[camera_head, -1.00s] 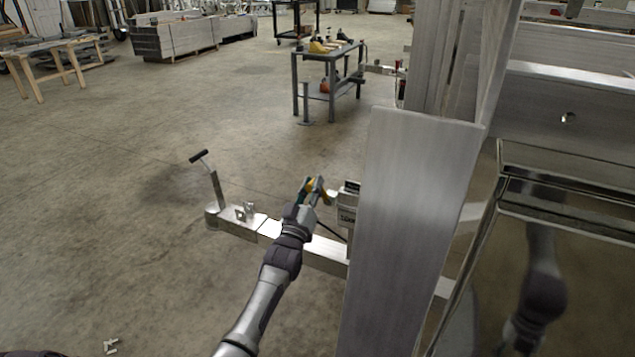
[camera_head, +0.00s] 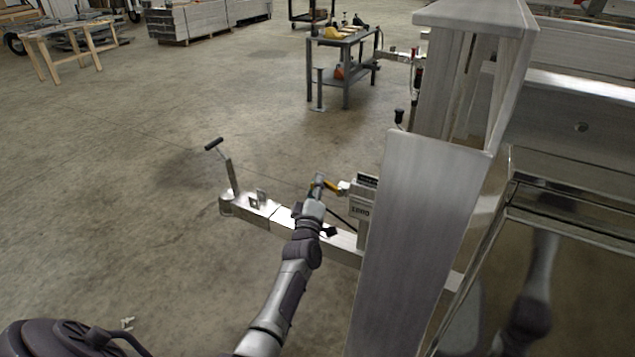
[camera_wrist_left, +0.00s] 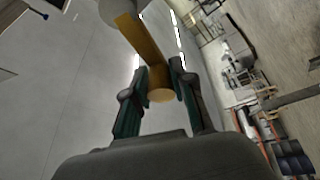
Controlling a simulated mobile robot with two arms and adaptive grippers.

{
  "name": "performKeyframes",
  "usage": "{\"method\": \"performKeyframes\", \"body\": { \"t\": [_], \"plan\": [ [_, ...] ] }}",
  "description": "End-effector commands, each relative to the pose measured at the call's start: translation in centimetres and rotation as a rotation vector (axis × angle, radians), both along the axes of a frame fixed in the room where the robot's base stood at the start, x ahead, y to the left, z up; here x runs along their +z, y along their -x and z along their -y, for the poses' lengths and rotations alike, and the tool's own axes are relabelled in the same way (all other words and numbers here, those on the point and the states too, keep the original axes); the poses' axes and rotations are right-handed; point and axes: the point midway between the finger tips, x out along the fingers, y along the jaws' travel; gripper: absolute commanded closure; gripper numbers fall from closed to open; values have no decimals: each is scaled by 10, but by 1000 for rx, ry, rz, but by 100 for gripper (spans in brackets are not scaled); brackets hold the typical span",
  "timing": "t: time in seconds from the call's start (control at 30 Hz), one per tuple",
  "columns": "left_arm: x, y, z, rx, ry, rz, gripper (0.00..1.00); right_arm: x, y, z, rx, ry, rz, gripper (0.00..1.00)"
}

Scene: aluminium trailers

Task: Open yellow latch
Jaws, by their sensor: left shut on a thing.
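The yellow latch (camera_head: 331,185) is a small bar beside a metal box on the trailer's tongue. In the left wrist view it shows as a long yellow bar with a round end (camera_wrist_left: 145,50). My left gripper (camera_head: 320,182) reaches it from the left of the box. In the wrist view its two green-edged fingers (camera_wrist_left: 160,92) stand on either side of the bar's round end and are shut on it. The other end of the bar meets a grey rounded part at the top of that view. My right gripper is not in view.
The trailer tongue (camera_head: 285,218) runs left to a jack with a black handle (camera_head: 214,144). A tall aluminium panel (camera_head: 425,220) stands close on the right. A tool table (camera_head: 345,45) is behind.

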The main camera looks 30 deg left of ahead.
Motion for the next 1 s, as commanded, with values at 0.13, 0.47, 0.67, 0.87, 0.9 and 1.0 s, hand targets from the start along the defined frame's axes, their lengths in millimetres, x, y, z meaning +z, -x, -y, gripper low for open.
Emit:
{"method": "performKeyframes", "body": {
  "t": [0.13, 0.47, 0.67, 0.87, 0.9, 1.0],
  "plan": [
    [-2, 0, 0, -1, 14, 0, 100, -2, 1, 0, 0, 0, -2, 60],
    [-2, 0, 0, -1, 14, 0, 100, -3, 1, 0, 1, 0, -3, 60],
    [-1, 0, 0, -1, 13, 0, 49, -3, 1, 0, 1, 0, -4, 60],
    [-1, 0, 0, 0, 12, 1, 49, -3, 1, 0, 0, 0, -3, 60],
    [-1, 0, 0, 0, 12, 1, 49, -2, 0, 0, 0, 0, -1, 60],
    [-3, 4, 2, -1, 12, 0, 49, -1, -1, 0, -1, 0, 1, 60]
  ]
}}
